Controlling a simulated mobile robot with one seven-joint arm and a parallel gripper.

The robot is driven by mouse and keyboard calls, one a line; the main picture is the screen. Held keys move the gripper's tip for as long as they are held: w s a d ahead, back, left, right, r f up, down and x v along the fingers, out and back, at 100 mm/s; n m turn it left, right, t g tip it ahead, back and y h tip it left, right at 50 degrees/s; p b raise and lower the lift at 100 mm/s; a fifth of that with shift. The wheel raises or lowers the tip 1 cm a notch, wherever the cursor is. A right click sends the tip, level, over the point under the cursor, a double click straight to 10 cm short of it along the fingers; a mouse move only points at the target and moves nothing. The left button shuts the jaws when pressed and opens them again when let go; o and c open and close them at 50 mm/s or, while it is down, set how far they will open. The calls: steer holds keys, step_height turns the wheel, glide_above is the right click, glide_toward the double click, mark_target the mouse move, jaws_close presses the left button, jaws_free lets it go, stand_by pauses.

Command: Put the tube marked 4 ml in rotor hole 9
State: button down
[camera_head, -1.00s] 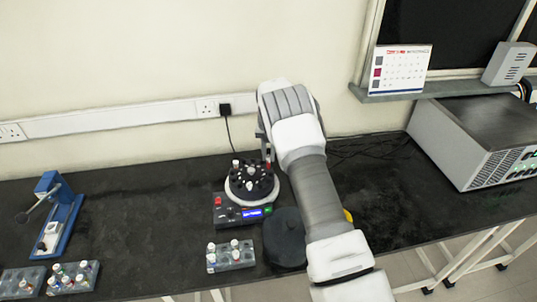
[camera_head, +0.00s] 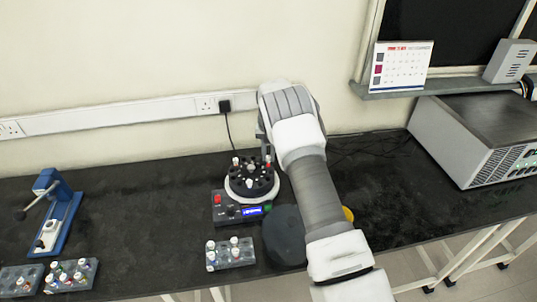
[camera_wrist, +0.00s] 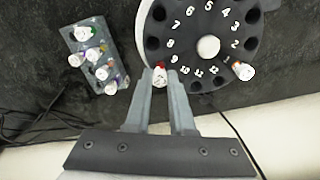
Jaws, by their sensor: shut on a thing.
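The black rotor (camera_head: 250,184) sits on its white-ringed base; its numbered face (camera_wrist: 207,28) shows in the wrist view. My gripper (camera_wrist: 163,76) is shut on a tube with a white top and a red mark (camera_wrist: 160,76). The held tube is at the rotor's rim, by the hole beside number 9; how deep it sits cannot be told. The 4 ml mark cannot be read. In the head view a bit of red (camera_head: 268,163) shows at my gripper (camera_head: 267,158). Another tube with an orange mark (camera_wrist: 243,70) stands in the hole by number 1.
A rack with several tubes (camera_head: 230,255) stands in front of the rotor's control box (camera_head: 225,212). Another rack (camera_head: 70,276) and a blue device (camera_head: 55,215) are at the left. A dark round lid (camera_head: 284,237) lies beside my arm. A grey box (camera_head: 480,130) stands at the right.

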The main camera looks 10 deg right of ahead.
steer(key=shift+f+b, duration=0.35)
steer(key=shift+f, duration=0.25)
steer(key=shift+c, duration=1.8)
jaws_free()
steer(key=shift+r, duration=0.15)
steer(key=shift+r+p, duration=1.3)
steer(key=shift+r, duration=1.55)
